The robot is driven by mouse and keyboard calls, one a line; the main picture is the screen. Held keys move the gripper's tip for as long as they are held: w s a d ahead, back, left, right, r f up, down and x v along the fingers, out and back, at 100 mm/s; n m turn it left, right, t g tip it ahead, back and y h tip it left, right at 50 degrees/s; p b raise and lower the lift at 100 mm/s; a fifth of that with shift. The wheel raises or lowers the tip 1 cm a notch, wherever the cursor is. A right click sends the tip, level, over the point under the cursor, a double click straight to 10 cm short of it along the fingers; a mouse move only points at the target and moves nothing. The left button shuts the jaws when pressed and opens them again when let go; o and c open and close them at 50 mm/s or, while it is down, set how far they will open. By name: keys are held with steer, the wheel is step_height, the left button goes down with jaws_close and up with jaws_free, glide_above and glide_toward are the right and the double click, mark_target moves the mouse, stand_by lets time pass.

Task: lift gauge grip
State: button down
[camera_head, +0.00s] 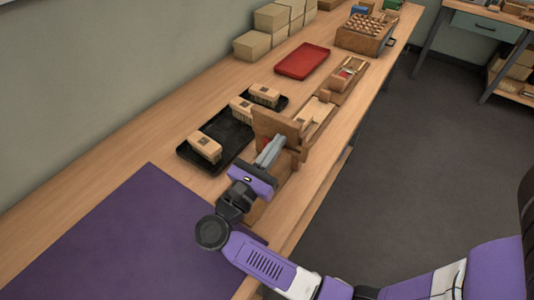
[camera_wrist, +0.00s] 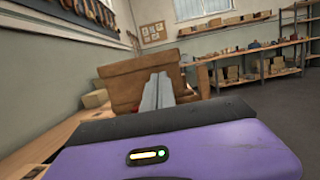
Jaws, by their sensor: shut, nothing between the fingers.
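My gripper (camera_head: 269,152) is shut and empty, its grey fingers together at the near side of a wooden fixture (camera_head: 272,124) on the bench. In the wrist view the shut fingers (camera_wrist: 157,84) point at the brown wooden panel of the fixture (camera_wrist: 117,87). I cannot tell whether the fingertips touch it. A small bit of red shows beside the fingers in the head view, partly hidden. I cannot make out a gauge grip with certainty; the gripper and the panel cover part of the fixture.
A black tray (camera_head: 232,133) with several brush blocks (camera_head: 205,147) lies left of the fixture. A red tray (camera_head: 302,61), a wooden jig (camera_head: 347,75) and a block with holes (camera_head: 364,35) stand farther back. Cardboard boxes (camera_head: 271,18) line the wall. A purple mat (camera_head: 130,240) lies in front, clear.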

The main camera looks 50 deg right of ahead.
steer(key=shift+x, duration=0.8)
